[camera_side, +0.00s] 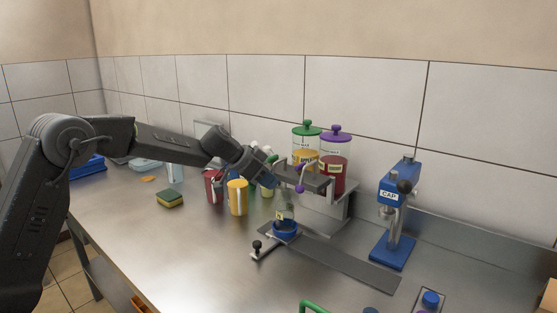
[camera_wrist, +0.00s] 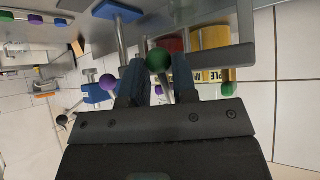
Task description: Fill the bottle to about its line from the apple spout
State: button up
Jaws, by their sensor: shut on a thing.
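The apple dispenser (camera_side: 305,157) has a green lid and yellow-orange contents. In the wrist view its yellow tank (camera_wrist: 209,38) shows with a label ending in "PLE". My gripper (camera_side: 268,180) is at the front of the dispenser stand, above and left of the bottle. In the wrist view my gripper (camera_wrist: 157,75) is shut on the green knob (camera_wrist: 158,60) of a handle.
A purple-lidded dispenser (camera_side: 333,169) with red contents stands right of the apple one. A blue CAP press (camera_side: 390,225) is further right. Red (camera_side: 214,187) and yellow (camera_side: 237,197) cups and a sponge (camera_side: 170,199) are at left.

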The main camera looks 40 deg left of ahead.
jog(key=shift+f, duration=1.85)
jog(key=shift+s+f, duration=0.1)
dwell(1.0)
notch_tip(320, 180, up, 5)
jog(key=shift+f, duration=0.1)
jog(key=o, duration=0.9)
jog(key=shift+c, duration=0.2)
jog(key=s+r, duration=0.5)
jog(key=r, duration=0.2)
